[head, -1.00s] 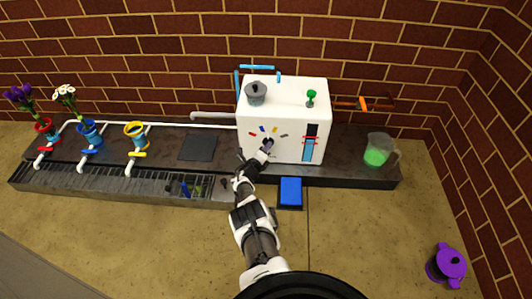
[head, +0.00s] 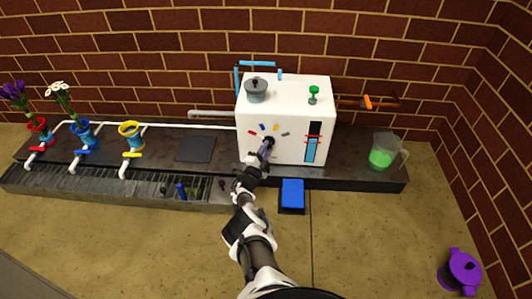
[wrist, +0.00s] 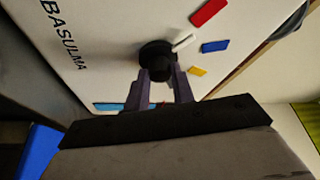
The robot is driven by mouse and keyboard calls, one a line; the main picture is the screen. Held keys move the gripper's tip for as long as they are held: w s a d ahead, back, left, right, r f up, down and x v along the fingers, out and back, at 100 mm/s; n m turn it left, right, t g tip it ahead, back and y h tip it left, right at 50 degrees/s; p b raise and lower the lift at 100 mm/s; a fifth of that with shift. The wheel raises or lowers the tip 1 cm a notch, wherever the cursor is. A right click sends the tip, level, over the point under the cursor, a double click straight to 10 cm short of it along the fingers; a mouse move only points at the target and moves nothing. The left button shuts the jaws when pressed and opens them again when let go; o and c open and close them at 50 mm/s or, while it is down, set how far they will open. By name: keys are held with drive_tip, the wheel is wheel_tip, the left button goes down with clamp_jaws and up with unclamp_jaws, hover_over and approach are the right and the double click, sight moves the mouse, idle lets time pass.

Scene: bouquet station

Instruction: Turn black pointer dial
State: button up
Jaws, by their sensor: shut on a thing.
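The black dial (head: 269,141) is on the front face of the white machine (head: 285,92). My gripper (head: 264,151) reaches it from the front and covers part of it in the head view. In the wrist view the round black dial (wrist: 155,57) sits between the two fingertips of my gripper (wrist: 162,80), which are shut on it. A white pointer bar (wrist: 182,42) beside the dial points roughly between the red mark (wrist: 209,12) and the blue mark (wrist: 215,46). A yellow mark (wrist: 198,71) lies nearby. The grey mark (head: 285,134) shows only in the head view.
A grey pot (head: 256,91) and a green knob (head: 314,93) are on the machine's top. A blue pedal-like block (head: 292,193) stands below its front. A jug of green liquid (head: 382,153) stands to the right. Flower pots and taps stand to the left.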

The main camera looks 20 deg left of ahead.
drive_tip(key=shift+a+n+b, duration=0.1)
drive_tip(key=shift+n+b, duration=0.2)
drive_tip(key=shift+n, duration=0.3)
drive_tip(key=shift+n+y, duration=0.3)
drive_tip(key=shift+y, duration=0.1)
drive_tip(key=o, duration=1)
drive_tip(key=shift+s, duration=0.1)
drive_tip(key=shift+s+a+f+p, duration=0.15)
drive_tip(key=shift+s+f+p, duration=0.35)
drive_tip(key=shift+s+p, duration=1.2)
drive_tip(key=shift+s+a+f+p, duration=0.1)
drive_tip(key=shift+s+f+p, duration=0.4)
drive_tip(key=shift+s, duration=2.25)
drive_tip(key=shift+s+a+f+p, duration=0.15)
drive_tip(key=shift+s+f+p, duration=0.3)
drive_tip(key=shift+s+p, duration=1.25)
